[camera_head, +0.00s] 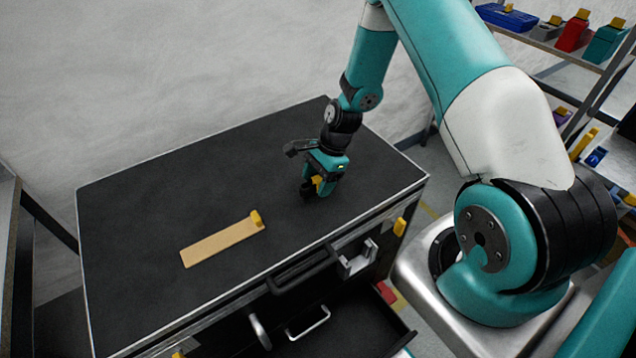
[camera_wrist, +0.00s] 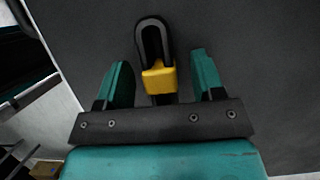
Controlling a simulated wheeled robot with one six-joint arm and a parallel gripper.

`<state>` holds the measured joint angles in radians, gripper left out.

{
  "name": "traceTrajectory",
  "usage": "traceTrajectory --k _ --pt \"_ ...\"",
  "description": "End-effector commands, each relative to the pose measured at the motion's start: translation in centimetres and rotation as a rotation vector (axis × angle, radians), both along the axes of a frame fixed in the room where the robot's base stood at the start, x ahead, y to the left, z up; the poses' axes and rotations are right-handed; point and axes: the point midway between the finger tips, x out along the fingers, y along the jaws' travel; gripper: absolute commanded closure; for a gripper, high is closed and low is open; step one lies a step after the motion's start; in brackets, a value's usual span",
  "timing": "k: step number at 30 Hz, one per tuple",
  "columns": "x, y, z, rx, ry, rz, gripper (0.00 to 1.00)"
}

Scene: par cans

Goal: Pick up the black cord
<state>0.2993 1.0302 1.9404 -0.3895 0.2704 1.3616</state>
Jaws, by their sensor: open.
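The black cord (camera_wrist: 152,40) shows in the wrist view as a black loop with a yellow block (camera_wrist: 159,78) at its near end. It lies on the dark top of the cabinet. My gripper (camera_wrist: 163,75) is open, with one teal finger on each side of the yellow block and gaps on both sides. In the head view my gripper (camera_head: 318,190) points down low over the right part of the cabinet top. There the yellow block (camera_head: 318,181) shows at the fingers, and most of the cord is hidden.
A tan strip with a yellow end (camera_head: 222,243) lies on the cabinet top (camera_head: 150,200), left of my gripper. The cabinet's front has an open drawer (camera_head: 350,330) and handles. A shelf with coloured bins (camera_head: 575,32) stands at the upper right. The cabinet top's left and back are clear.

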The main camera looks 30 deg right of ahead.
Motion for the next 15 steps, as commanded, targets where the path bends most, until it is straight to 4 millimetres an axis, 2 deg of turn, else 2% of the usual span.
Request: traceTrajectory --k 8,9,15 --pt "-0.01 -0.01 -0.4 0.0 0.0 0.0 0.38" --pt "0.0 -0.01 -0.4 0.0 0.0 0.0 0.41" --pt "0.0 0.0 -0.38 0.0 0.0 0.0 0.87"
